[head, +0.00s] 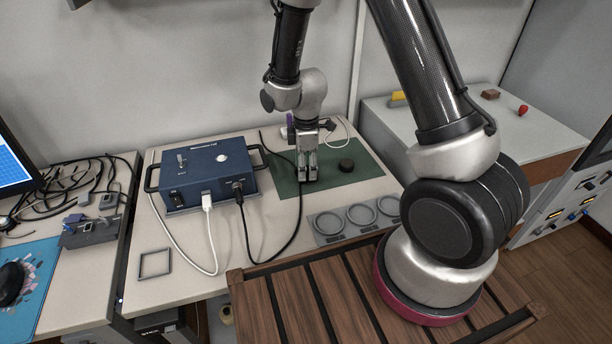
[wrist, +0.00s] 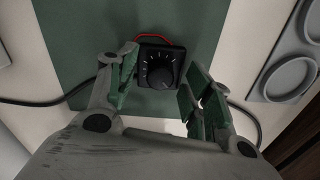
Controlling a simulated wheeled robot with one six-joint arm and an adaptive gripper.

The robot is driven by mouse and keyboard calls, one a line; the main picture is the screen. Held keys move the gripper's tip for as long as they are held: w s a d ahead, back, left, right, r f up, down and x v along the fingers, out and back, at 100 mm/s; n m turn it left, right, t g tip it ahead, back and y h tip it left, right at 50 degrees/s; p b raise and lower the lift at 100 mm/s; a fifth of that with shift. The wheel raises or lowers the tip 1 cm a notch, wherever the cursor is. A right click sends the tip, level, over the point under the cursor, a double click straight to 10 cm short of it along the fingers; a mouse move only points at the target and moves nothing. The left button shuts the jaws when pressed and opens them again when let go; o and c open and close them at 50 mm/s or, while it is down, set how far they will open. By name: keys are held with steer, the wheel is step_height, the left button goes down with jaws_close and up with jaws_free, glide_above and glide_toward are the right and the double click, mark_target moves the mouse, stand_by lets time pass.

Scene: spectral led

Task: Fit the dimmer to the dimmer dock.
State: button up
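The dimmer (wrist: 160,66), a black square box with a round knob, white dial marks and a red wire along one edge, lies on the green mat in the wrist view. My gripper (wrist: 158,82) is open, with a finger at each side of the dimmer. A gap shows between the right finger and the box. In the head view my gripper (head: 308,174) points down at the mat and largely hides the dimmer. A thin dark square frame (head: 155,263) lies on the table at front left; it may be the dimmer dock, but I cannot tell for sure.
A blue power box (head: 205,175) with plugged white and black cables stands left of my gripper. A black round piece (head: 346,165) lies on the green mat (head: 365,178) to the right. A grey plate with round recesses (head: 326,224) lies in front. Cables cross the table.

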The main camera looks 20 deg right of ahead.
jaws_close()
step_height(320, 180, up, 10)
stand_by(0.5)
